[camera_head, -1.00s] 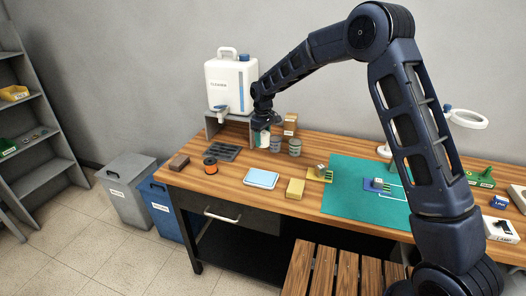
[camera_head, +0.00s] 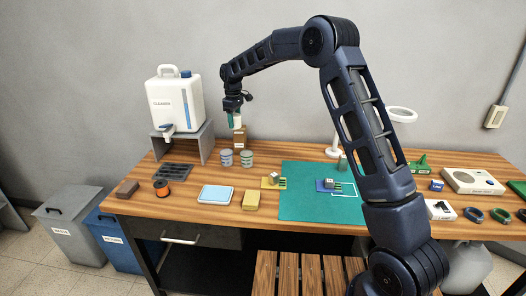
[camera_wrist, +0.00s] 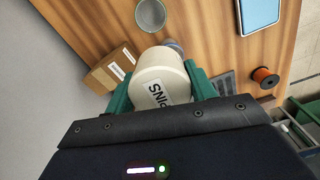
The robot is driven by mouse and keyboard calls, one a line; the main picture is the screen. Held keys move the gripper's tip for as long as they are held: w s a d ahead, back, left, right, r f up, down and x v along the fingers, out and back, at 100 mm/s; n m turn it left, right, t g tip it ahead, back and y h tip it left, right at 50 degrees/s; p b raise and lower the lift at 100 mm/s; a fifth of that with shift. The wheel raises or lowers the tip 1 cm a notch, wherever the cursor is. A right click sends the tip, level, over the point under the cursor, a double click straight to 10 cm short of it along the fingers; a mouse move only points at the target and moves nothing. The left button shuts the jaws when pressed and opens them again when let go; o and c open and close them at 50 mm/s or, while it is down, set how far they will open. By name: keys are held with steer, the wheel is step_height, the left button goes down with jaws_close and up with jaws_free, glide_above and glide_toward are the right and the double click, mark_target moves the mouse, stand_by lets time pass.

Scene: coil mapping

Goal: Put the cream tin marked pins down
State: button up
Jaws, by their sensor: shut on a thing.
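My gripper (camera_head: 235,124) is shut on a cream tin (camera_wrist: 160,80) and holds it above the back of the wooden bench. In the wrist view the green fingers sit on either side of the tin, and its label reads PINS, turned upside down. In the head view the tin is small and mostly hidden by the fingers. Two grey tins, one at left (camera_head: 227,158) and one at right (camera_head: 246,159), stand on the bench below my gripper. The wrist view shows one grey tin (camera_wrist: 150,13) clearly.
A cardboard box (camera_head: 240,139) stands behind the grey tins. A cleaner jug (camera_head: 173,101) on a grey stand is to the left. A dark tray (camera_head: 173,171), orange spool (camera_head: 161,188), blue-and-white pad (camera_head: 216,194) and green mat (camera_head: 300,205) lie nearby.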

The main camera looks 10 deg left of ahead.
glide_above(267, 150)
steer(key=shift+n, duration=0.3)
step_height(267, 150, down, 20)
steer(key=shift+s+a, duration=0.1)
steer(key=shift+s, duration=0.05)
steer(key=shift+f, duration=0.15)
steer(key=o, duration=1)
steer(key=shift+o, duration=0.2)
step_height(267, 150, up, 12)
steer(key=shift+r, duration=0.25)
